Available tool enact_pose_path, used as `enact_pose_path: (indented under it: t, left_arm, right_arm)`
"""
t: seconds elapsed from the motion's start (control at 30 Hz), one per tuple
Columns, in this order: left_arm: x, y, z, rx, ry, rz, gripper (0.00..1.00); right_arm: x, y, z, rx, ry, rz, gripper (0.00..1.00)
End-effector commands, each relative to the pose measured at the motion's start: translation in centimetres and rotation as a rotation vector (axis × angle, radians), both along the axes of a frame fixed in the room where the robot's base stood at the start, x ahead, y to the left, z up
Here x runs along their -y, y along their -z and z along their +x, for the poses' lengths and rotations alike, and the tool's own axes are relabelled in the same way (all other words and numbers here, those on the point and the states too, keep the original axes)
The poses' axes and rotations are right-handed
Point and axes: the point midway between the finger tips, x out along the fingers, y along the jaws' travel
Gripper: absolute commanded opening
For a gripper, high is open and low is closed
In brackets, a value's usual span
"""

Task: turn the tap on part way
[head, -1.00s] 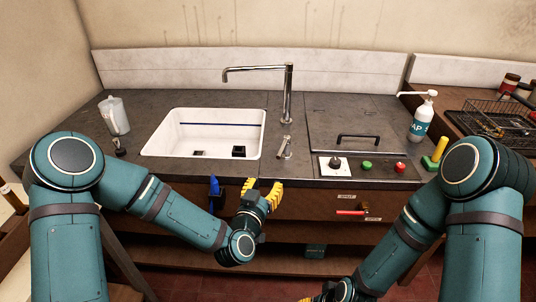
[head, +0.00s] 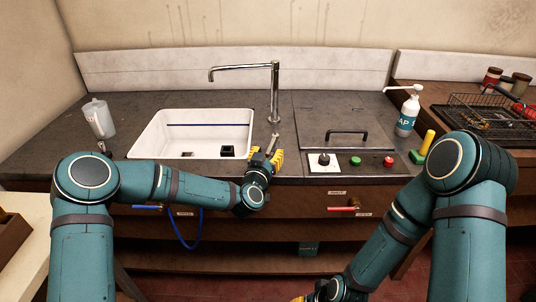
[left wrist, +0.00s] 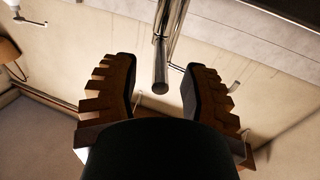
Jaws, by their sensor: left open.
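The chrome tap (head: 275,92) stands behind the white sink (head: 245,145), its spout reaching left over the basin. Its slim metal lever (head: 272,142) stands on the counter to the right of the sink, in front of the spout's base. My left gripper (head: 266,157) is open at the counter's front edge, close to the lever. In the left wrist view a metal rod end, seemingly the lever (left wrist: 160,78), appears between the two spread fingers (left wrist: 160,92); I cannot tell whether they touch it. My right gripper (head: 300,298) is mostly cut off at the bottom edge.
A control panel with a black knob (head: 323,160), green button (head: 355,161) and red button (head: 389,161) lies right of the lever. A lid with a black handle (head: 335,133) is behind it. A soap bottle (head: 407,117) and wire basket (head: 490,118) stand further right.

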Motion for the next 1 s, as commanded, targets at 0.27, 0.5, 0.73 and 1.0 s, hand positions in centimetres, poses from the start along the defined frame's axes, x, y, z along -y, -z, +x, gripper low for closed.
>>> enact_pose_path:
  t: [0.27,0.5,0.73,1.0]
  left_arm:
    - [0.1,0.0,0.4,-0.001,0.000,0.000,0.45]
    - [0.1,0.0,0.4,-0.001,0.000,0.000,0.00]
    - [0.2,0.0,0.4,0.000,-0.003,0.000,0.00]
    - [1.8,-0.1,0.2,0.001,-0.133,-0.001,0.00]
  right_arm:
    - [0.0,0.0,0.0,0.001,0.000,0.000,0.47]
    - [0.0,0.0,0.0,0.001,0.000,0.000,0.47]
    - [0.0,0.0,0.0,0.000,0.000,0.000,0.47]
    - [0.0,0.2,0.0,0.001,0.000,0.000,0.47]
